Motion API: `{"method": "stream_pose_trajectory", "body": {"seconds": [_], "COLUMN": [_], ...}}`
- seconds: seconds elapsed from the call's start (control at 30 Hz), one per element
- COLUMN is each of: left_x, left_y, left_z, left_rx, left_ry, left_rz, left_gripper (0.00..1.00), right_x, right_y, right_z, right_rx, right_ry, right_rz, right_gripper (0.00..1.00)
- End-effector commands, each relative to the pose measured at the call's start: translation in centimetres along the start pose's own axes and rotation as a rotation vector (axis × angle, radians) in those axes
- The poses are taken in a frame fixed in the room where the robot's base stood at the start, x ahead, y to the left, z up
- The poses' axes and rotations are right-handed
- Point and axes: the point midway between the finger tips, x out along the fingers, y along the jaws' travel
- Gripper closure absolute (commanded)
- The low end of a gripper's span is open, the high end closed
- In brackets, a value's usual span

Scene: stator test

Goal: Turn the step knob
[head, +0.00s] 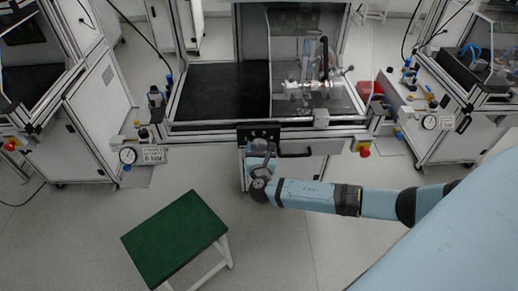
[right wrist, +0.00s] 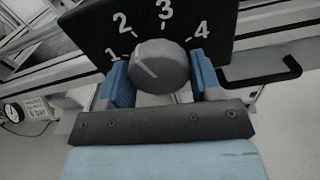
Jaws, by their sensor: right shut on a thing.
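The step knob (right wrist: 160,66) is a round grey knob on a black panel (right wrist: 90,27) marked 1, 2, 3 and 4. Its white line slants up and left, roughly toward the 1. In the right wrist view, the blue fingers of my right gripper (right wrist: 160,84) are on both sides of the knob, shut on it. In the head view, the black panel (head: 258,131) is on the front of the middle bench, and my right gripper (head: 259,148) is at it, covering most of the knob. My left gripper is not in view.
A black drawer handle (right wrist: 262,76) sticks out right of the panel. A green-topped stool (head: 175,236) stands on the floor at front left. The middle bench carries a black mat (head: 220,91) and a fixture (head: 315,85). Open floor lies below the bench.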

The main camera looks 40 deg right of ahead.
Motion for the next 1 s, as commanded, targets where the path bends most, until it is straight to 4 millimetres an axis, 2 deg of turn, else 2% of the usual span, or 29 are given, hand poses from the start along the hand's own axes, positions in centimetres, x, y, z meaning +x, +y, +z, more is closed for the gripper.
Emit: {"method": "stream_pose_trajectory", "body": {"seconds": [0.7,1.0], "left_x": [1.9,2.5], "left_y": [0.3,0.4], "left_z": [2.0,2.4], "left_rx": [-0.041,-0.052], "left_ry": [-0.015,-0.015], "left_rz": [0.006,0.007], "left_gripper": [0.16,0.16], "right_x": [-0.1,-0.1], "right_y": [0.1,0.2], "right_z": [-0.4,-0.2], "right_rx": [0.535,0.694], "right_ry": [0.002,0.002], "right_rz": [-0.001,-0.001], "right_gripper": [0.65,0.65]}}
